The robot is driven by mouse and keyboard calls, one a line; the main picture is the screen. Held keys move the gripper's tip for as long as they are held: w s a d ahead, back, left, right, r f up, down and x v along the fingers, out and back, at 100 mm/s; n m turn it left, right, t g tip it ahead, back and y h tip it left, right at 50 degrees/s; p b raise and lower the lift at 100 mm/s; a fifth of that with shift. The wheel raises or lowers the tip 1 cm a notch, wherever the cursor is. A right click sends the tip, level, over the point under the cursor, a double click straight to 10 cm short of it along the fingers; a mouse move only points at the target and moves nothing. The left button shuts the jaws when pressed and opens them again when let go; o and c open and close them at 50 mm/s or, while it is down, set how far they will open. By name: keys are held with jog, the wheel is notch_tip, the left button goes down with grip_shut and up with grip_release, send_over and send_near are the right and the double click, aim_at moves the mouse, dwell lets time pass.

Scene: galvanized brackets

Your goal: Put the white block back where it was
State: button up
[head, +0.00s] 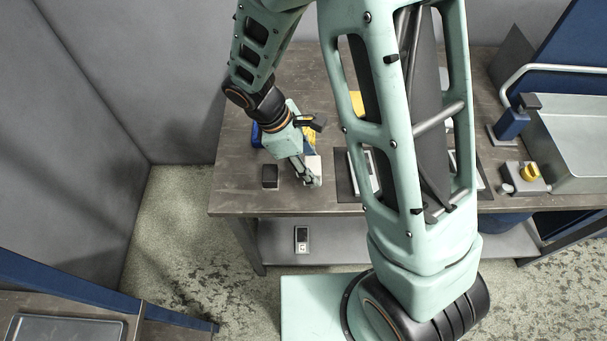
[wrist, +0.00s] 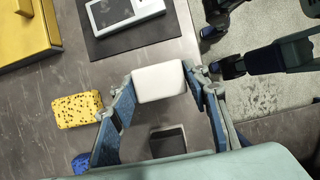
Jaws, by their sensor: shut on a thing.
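The white block (wrist: 160,82) is between the two fingers of my gripper (wrist: 163,79) in the wrist view, and the fingers are shut on its two ends. In the head view the white block (head: 313,163) shows partly behind my gripper (head: 309,178), near the front edge of the workbench (head: 235,190). I cannot tell whether the block touches the bench top or is just above it.
A dark square item (head: 270,177) sits left of my gripper; it also shows in the wrist view (wrist: 167,141). A yellow speckled sponge (wrist: 79,110), a yellow box (wrist: 22,32) and a dark mat (wrist: 135,40) bearing a white device (wrist: 112,12) are nearby.

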jog(key=w+f, duration=0.1)
jog(key=a+f+b, duration=0.1)
jog(key=shift+w+a+f, duration=0.15)
jog(key=shift+w+f, duration=0.15)
jog(key=shift+w, duration=0.05)
jog(key=shift+w+a+f+b, duration=0.15)
jog(key=shift+f+b, duration=1.2)
jog(key=shift+f, duration=0.35)
jog(key=shift+f, duration=0.1)
jog(key=o, duration=1)
jog(key=v, duration=1.2)
